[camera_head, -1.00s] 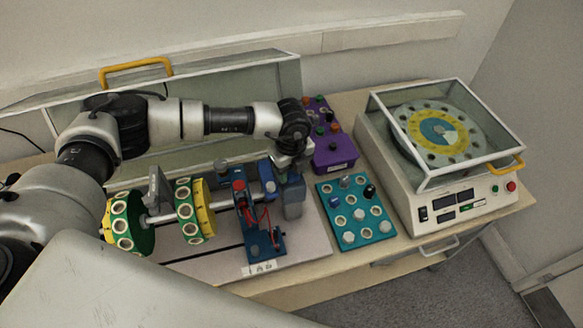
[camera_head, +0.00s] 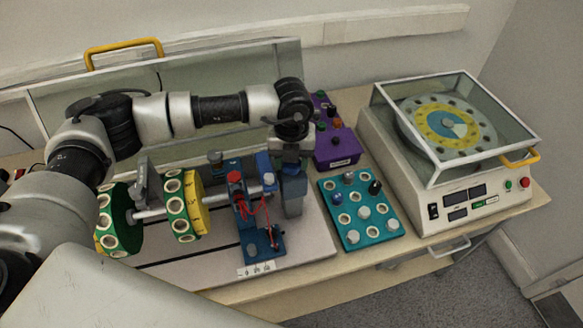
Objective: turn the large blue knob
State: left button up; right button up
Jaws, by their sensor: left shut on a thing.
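The large blue knob (camera_head: 264,164) is at the right end of the shaft on the rotor rig, beside a blue upright stand (camera_head: 262,244) with red wires. My left gripper (camera_head: 280,160) comes down from above at this end of the rig and is shut on the blue knob. My wrist and the gripper body hide part of the knob and the finger contact. The shaft carries two green and yellow discs (camera_head: 183,207) with round holes. My right gripper is not in view.
A teal tray (camera_head: 384,236) with several small weights lies right of the rig. A purple box (camera_head: 335,148) with knobs stands behind it. A balancing machine (camera_head: 447,160) under a clear cover stands at the right. A raised clear guard with a yellow handle (camera_head: 124,46) is behind my arm.

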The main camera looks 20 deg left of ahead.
pick_arm(q)
jog(key=m+b, duration=0.8)
jog(key=b, duration=0.1)
jog(key=shift+f, duration=0.15)
jog(key=shift+r+m+b, duration=0.25)
jog(key=shift+m+b, duration=1.4)
jog(key=shift+m, duration=0.05)
jog(key=o, duration=0.9)
notch_tip(320, 180, up, 11)
jog(key=shift+f+b, duration=0.1)
jog(key=shift+b, duration=0.7)
